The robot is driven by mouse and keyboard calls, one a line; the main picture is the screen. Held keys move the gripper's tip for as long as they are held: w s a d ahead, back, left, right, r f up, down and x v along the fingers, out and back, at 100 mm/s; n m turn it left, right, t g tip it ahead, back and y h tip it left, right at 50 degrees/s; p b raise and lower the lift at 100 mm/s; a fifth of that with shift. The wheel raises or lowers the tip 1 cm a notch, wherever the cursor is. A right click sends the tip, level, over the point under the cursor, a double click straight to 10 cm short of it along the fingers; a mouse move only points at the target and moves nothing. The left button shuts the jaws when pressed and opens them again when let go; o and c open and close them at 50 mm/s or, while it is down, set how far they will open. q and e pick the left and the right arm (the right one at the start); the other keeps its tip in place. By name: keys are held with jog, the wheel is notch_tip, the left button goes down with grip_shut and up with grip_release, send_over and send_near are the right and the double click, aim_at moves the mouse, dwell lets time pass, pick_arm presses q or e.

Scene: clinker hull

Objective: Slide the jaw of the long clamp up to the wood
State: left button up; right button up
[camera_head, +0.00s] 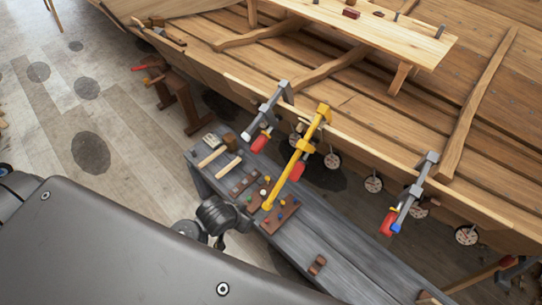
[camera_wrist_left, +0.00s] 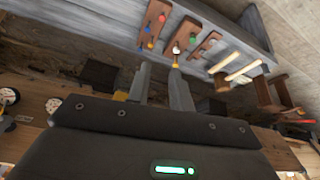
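The long yellow clamp (camera_head: 285,177) hangs on the hull's edge, its head at the plank edge and its bar slanting down-left over the bench. Its sliding jaw (camera_head: 304,145), with a red handle (camera_head: 297,170), sits on the upper bar; I cannot tell its gap to the wood (camera_head: 355,132). My left gripper (camera_wrist_left: 160,82) is open in the left wrist view, its two fingers apart with nothing visible between them. Yellow bits show beside the fingers, the rest hidden. In the head view, my dark left wrist is left of the bar's lower end. My right gripper is not in view.
Grey clamps stand on the hull edge left (camera_head: 270,107) and right (camera_head: 411,190) of the long one. The grey bench (camera_head: 345,262) below carries mallets, brown blocks and racks of coloured pegs. A sawhorse (camera_head: 181,97) stands at the left; the floor there is open.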

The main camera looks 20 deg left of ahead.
aim_at(299, 148)
pick_arm(q)
jog(key=w+d+r+t+h, duration=0.1)
jog(key=w+d+r+t, duration=0.15)
jog(key=r, duration=0.45)
jog(key=w+d+r+m+t+p, duration=0.1)
jog(key=w+d+r, duration=0.15)
jog(key=r, duration=0.45)
jog(key=w+d+r+t+h, duration=0.1)
jog(key=w+r+t, duration=0.15)
jog(key=r, duration=0.45)
jog(key=shift+g, duration=0.4)
jog(key=b+x, duration=0.9)
jog(key=x, duration=0.4)
jog(key=shift+w, duration=0.2)
jog(key=shift+w+f+b, duration=0.2)
jog(key=shift+w+b, duration=0.15)
jog(key=shift+w, duration=0.1)
jog(key=shift+w+d+r, duration=0.2)
jog(key=shift+w, duration=0.4)
jog(key=shift+c, duration=0.4)
jog(key=shift+w+d+r+p, duration=0.2)
jog(key=shift+w+r+p, duration=0.35)
jog(key=shift+w+r, duration=0.25)
jog(key=shift+s+f, duration=0.1)
jog(key=shift+s, duration=0.1)
